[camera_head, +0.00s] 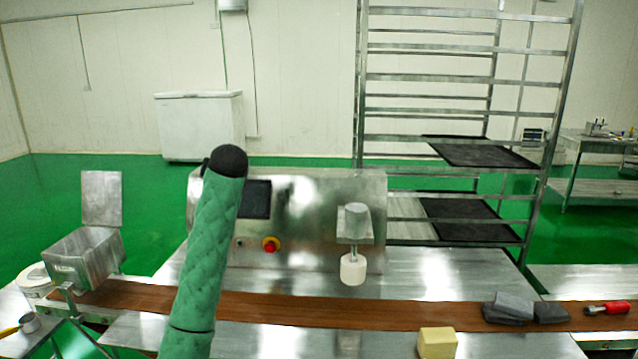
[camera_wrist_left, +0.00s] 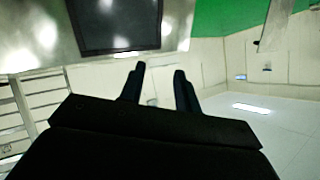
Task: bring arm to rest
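A green quilted arm of mine (camera_head: 205,250) rises from the lower edge of the head view, left of the middle, and ends in a dark rounded top. No gripper shows in the head view. In the left wrist view my left gripper (camera_wrist_left: 159,72) has its two dark fingers apart, with nothing between them. Beyond the fingers is a metal panel with a dark screen (camera_wrist_left: 115,22). The machine's panel also shows in the head view (camera_head: 315,240), with a red button (camera_head: 271,244). My right gripper is in neither view.
A brown conveyor belt (camera_head: 350,312) crosses the metal table. A yellow block (camera_head: 437,343), several grey blocks (camera_head: 513,305) and a red-handled tool (camera_head: 606,308) lie at the right. A metal hopper (camera_head: 88,258) is at the left. A tall rack (camera_head: 460,80) stands behind.

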